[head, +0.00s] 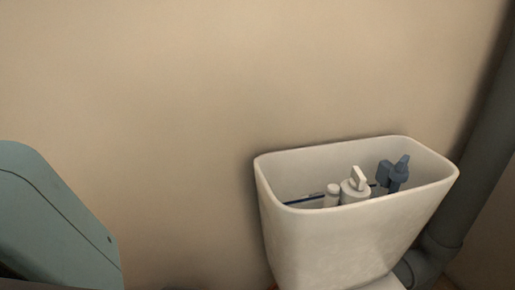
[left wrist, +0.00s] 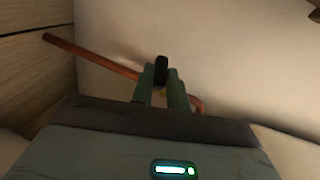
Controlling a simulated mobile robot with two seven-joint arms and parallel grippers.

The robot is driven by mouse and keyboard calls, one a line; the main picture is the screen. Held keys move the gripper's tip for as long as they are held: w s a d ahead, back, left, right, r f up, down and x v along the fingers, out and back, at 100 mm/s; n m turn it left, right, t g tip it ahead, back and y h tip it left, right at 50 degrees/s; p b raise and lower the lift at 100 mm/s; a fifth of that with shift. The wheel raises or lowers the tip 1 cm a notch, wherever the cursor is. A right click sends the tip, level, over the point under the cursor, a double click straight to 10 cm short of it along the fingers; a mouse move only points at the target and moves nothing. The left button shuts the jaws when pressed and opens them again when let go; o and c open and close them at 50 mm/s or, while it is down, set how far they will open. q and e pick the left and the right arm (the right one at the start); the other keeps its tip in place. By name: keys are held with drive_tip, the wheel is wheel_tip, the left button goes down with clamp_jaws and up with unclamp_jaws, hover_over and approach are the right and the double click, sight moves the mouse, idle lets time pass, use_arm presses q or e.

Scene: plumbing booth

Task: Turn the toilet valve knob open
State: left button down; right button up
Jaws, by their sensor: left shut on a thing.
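The valve knob (left wrist: 161,70) is small and black and shows in the left wrist view, between and just past the fingertips of my left gripper (left wrist: 161,88). The gripper is shut on the knob, and its two green fingers hide part of the valve. A copper pipe (left wrist: 90,56) runs from the upper left behind the fingers, and a bent end shows at their right. How far the knob is turned cannot be told. In the head view neither the knob nor a gripper shows. My right gripper is in neither view.
The white toilet tank (head: 330,235) stands lidless against the beige wall, with a white flush fitting (head: 354,188) and a blue-grey fitting (head: 396,174) inside. A grey drain pipe (head: 470,170) runs along its right. Brown planks (left wrist: 30,70) lie left in the wrist view.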

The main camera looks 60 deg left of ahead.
use_arm(q)
drive_tip(key=n+h+p, duration=0.1)
drive_tip(key=h+p, duration=0.3)
drive_tip(key=a+r+n+h+p, duration=0.1)
drive_tip(key=n+h+p, duration=0.1)
drive_tip(key=h+p, duration=0.2)
drive_tip(key=a+n+t+h+p, duration=0.1)
drive_tip(key=h+p, duration=0.2)
drive_tip(key=p, duration=0.2)
drive_tip(key=shift+s+r+h, duration=0.25)
drive_tip(key=shift+s+h, duration=0.05)
drive_tip(key=shift+h, duration=0.1)
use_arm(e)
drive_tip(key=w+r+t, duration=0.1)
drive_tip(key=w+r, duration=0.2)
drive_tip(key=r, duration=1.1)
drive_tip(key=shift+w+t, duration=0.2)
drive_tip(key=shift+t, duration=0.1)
use_arm(q)
drive_tip(key=shift+n, duration=0.3)
drive_tip(key=shift+d, duration=0.1)
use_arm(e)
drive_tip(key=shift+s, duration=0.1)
use_arm(q)
drive_tip(key=c, duration=1.4)
unclamp_jaws()
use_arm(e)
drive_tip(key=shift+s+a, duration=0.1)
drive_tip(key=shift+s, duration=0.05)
